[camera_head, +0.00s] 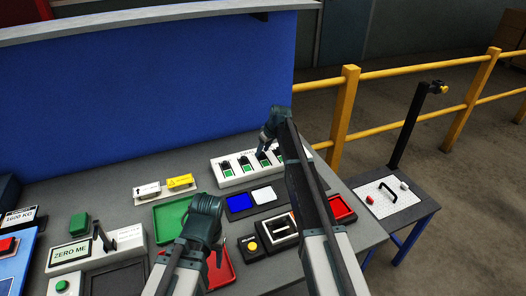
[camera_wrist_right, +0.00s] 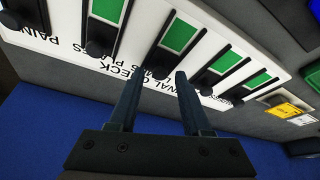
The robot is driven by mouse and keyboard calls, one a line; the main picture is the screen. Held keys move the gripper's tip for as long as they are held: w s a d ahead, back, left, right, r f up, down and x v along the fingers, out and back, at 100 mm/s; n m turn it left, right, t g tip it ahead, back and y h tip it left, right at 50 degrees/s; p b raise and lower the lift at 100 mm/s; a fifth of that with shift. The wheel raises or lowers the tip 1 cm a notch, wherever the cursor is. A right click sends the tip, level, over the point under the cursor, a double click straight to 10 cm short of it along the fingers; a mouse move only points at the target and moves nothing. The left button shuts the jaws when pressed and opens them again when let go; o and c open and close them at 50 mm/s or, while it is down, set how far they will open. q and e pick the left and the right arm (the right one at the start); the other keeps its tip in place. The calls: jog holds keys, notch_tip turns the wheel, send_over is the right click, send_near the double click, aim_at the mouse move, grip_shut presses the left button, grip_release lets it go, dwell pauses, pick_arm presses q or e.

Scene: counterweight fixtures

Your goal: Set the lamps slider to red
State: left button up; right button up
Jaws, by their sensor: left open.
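A white panel (camera_head: 232,184) with several sliders stands at the back right of the table. In the right wrist view the panel (camera_wrist_right: 64,18) shows upside down, with green windows (camera_wrist_right: 180,36) and black knobs. Its lettering is partly cut off, so I cannot tell which slider is the lamps one. My right gripper (camera_wrist_right: 156,78) is open, its fingers apart on either side of one black knob (camera_wrist_right: 157,68); I cannot tell whether they touch it. In the head view my right gripper (camera_head: 263,152) is over the panel. My left gripper (camera_head: 213,236) is open above the table, its fingertips mostly hidden.
A green tray (camera_head: 168,222), a red tray (camera_head: 222,270), blue and white pads (camera_head: 239,203) and a yellow-button box (camera_head: 252,246) lie in front of the panel. A ZERO ME box (camera_head: 70,254) with a lever is at left. A blue wall (camera_head: 150,90) stands behind.

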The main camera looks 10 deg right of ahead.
grip_shut()
dwell(1.2)
